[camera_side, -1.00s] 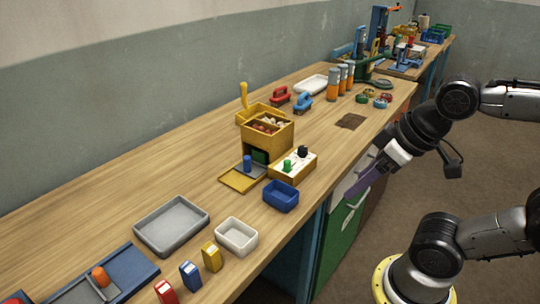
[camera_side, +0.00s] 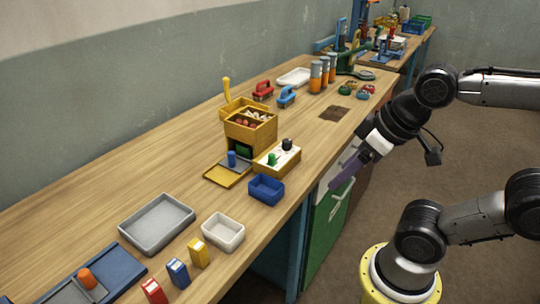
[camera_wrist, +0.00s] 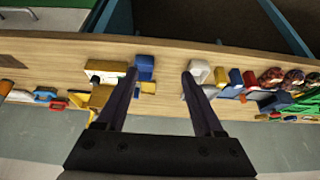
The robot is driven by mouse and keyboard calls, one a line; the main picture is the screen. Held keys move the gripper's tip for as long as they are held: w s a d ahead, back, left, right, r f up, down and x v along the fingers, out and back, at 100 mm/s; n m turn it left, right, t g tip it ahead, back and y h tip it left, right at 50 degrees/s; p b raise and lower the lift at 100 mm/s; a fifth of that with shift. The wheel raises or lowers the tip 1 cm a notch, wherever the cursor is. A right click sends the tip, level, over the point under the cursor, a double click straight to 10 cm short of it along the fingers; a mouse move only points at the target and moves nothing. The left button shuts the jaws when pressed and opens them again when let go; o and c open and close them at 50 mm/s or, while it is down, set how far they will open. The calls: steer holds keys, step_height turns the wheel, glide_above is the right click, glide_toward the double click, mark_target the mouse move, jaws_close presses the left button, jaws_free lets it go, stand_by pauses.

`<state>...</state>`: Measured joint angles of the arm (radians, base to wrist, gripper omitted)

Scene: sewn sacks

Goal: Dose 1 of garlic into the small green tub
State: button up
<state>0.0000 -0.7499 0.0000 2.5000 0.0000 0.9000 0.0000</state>
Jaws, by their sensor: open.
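A yellow dispenser box (camera_side: 249,134) stands mid-bench, with an open top holding reddish-brown and whitish pieces (camera_side: 257,115); I cannot tell which are garlic. A dark green thing (camera_side: 243,150), possibly the small green tub, sits in its shadowed lower opening, partly hidden. A blue peg (camera_side: 231,158) stands on the plate before that opening. A white-topped box (camera_side: 277,160) with a green button and black knob stands beside it. My gripper (camera_side: 345,172) is open and empty, with purple fingers, off the bench's front edge. In the wrist view my gripper (camera_wrist: 160,78) faces the bench from above.
A blue tub (camera_side: 266,190), a white tub (camera_side: 223,232) and a grey tray (camera_side: 157,222) stand along the bench. Small yellow, blue and red boxes (camera_side: 178,273) are at the near end.

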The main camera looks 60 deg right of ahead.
steer(key=shift+c, duration=0.9)
steer(key=shift+s, duration=0.2)
steer(key=w+r+g, duration=0.1)
steer(key=w+r, duration=0.4)
steer(key=r, duration=0.2)
steer(key=m+g, duration=0.3)
steer(key=g, duration=0.2)
glide_above(272, 154)
step_height(272, 154, down, 6)
steer(key=r, duration=0.1)
step_height(272, 154, down, 14)
steer(key=shift+r, duration=0.2)
